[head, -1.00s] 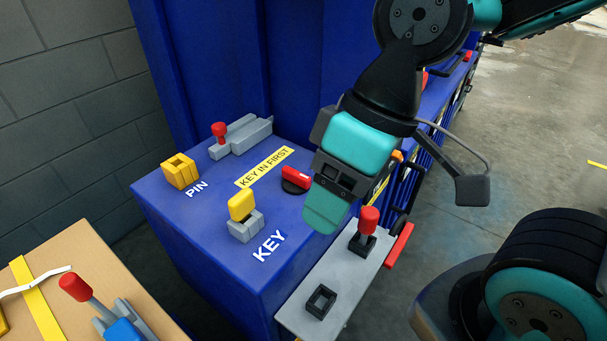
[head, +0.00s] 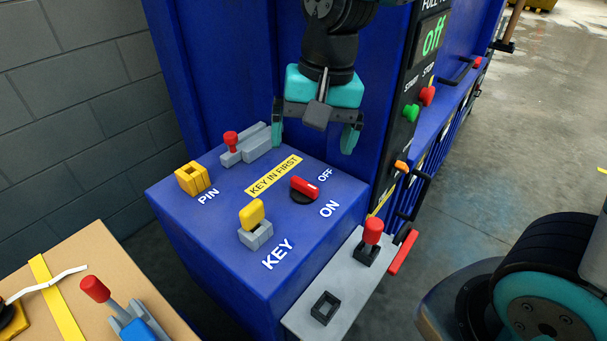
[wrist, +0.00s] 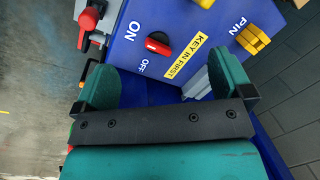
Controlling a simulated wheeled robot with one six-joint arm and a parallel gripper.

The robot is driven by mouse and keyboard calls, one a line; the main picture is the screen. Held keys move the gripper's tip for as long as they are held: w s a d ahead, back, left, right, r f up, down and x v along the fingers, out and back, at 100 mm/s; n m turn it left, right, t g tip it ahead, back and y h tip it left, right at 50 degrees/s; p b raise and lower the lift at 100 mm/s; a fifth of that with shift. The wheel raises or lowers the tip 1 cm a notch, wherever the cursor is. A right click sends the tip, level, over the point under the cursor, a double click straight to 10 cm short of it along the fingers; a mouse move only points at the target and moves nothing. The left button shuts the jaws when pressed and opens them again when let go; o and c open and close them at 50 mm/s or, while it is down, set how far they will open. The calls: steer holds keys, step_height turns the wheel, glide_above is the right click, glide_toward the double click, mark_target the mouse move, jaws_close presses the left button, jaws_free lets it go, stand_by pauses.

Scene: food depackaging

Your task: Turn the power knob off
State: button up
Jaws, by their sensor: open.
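The power knob (head: 305,188) is a red handle on a round black base, on top of the blue cabinet (head: 210,225). Its right end lies between the white OFF and ON labels, leaning nearer ON. The knob also shows in the wrist view (wrist: 158,45), beyond and between my fingers. My gripper (head: 315,132) is open and empty, with its teal fingers spread wide. It hangs above and behind the knob, apart from it.
A yellow key (head: 252,211) stands in a grey holder left of the knob. A yellow PIN block (head: 194,179) and a red-knobbed grey latch (head: 243,147) stand farther left. A grey shelf with a red-topped plug (head: 372,232) is at the right front.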

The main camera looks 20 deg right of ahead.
mark_target(303, 184)
steer(key=w+d+f+m+h+p, duration=0.1)
steer(key=w+d+m+h+p, duration=0.1)
steer(key=w+m, duration=0.65)
step_height(303, 184, down, 17)
steer(key=p, duration=0.3)
steer(key=shift+f+p, duration=0.1)
steer(key=shift+p, duration=0.3)
steer(key=c, duration=0.9)
